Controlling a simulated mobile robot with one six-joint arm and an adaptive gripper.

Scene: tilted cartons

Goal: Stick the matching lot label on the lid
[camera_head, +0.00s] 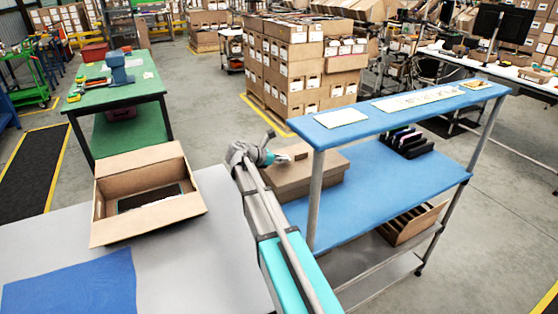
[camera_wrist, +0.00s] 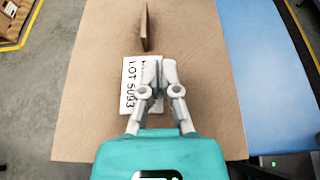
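The closed brown carton (camera_head: 292,178) sits on the blue deck of the cart, and its lid (camera_wrist: 95,100) fills most of the wrist view. A white label (camera_wrist: 129,100) reading "LOT 5093" lies flat against the lid in that view, or just above it. My gripper (camera_wrist: 161,66) is over the label's right part, its fingertips drawn together. They hide some of the print, and I cannot tell whether they pinch the label. In the head view, my gripper (camera_head: 287,157) is at the carton's top. Pale strips (camera_head: 340,117) lie on the cart's upper shelf.
A thin brown piece (camera_wrist: 147,28) stands up from the lid beyond the label. An open carton (camera_head: 140,220) is on the grey table at left, near a blue mat (camera_head: 75,286). The upper shelf (camera_head: 370,122) and its post (camera_head: 315,200) are close right.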

